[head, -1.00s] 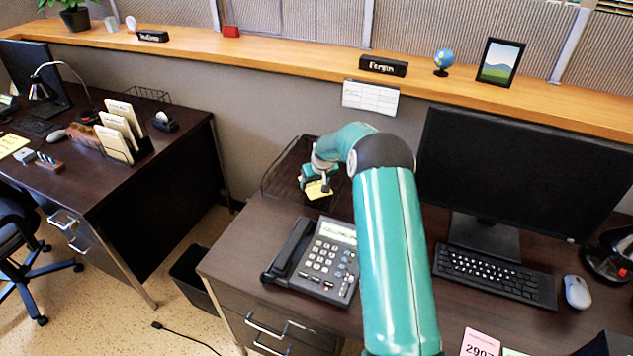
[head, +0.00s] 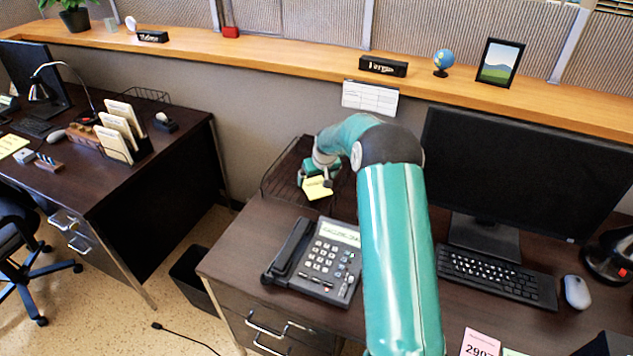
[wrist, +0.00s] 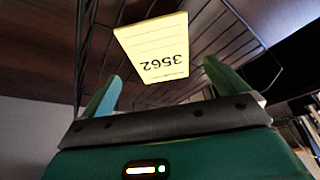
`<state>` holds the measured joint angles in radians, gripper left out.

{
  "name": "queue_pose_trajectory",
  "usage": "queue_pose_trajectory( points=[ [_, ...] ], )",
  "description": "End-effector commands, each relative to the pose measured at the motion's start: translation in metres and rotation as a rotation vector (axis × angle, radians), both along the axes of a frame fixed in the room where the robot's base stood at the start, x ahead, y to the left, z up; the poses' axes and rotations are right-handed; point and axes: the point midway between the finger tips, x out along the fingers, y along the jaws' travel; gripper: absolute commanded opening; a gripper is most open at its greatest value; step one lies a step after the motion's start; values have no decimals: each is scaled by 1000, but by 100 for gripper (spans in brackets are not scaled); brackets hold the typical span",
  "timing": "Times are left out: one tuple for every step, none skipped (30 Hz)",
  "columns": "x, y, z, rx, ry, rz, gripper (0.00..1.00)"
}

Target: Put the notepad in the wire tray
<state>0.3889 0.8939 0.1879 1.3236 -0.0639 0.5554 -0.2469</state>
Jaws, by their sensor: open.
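The yellow notepad (head: 318,188), marked 3562, shows within the outline of the black wire tray (head: 270,182) on the near desk. In the wrist view the notepad (wrist: 155,50) lies just beyond the fingertips, with the tray's wires (wrist: 235,50) around and behind it. My gripper (wrist: 160,85) is open, with a clear gap between its fingers and the notepad. In the head view my gripper (head: 316,180) is over the tray, and my arm hides the tray's right part. I cannot tell whether the notepad lies flat on the tray's bottom.
A desk phone (head: 318,262) stands in front of the tray. A monitor (head: 510,175), keyboard (head: 495,277) and mouse (head: 577,291) are to the right. A partition ledge (head: 300,50) runs behind. A second desk (head: 110,170) stands left, across a gap with a bin (head: 195,275).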

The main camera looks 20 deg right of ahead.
Motion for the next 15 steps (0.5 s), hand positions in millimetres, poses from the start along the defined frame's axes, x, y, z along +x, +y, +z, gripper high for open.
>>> queue_pose_trajectory(
  points=[
    [-4,-1,13,-1,-3,0,98],
    [-6,0,19,-1,-4,0,98],
    [-10,0,27,-1,-3,0,98],
    [-13,0,34,-1,-3,0,98],
    [-15,0,39,-1,-2,0,98],
    [-18,-1,47,-1,-3,0,98],
    [-21,-1,52,-1,-2,-1,98],
    [-23,-1,57,-1,-3,0,98],
    [-25,-1,63,-1,-2,0,98],
    [-27,-1,67,-1,-1,0,98],
    [-29,0,71,-1,-1,0,98],
    [-30,0,74,0,0,0,98],
    [-31,0,76,0,0,0,98],
    [-32,0,78,0,-1,0,98],
    [-33,1,81,-1,-1,1,98]
  ],
)
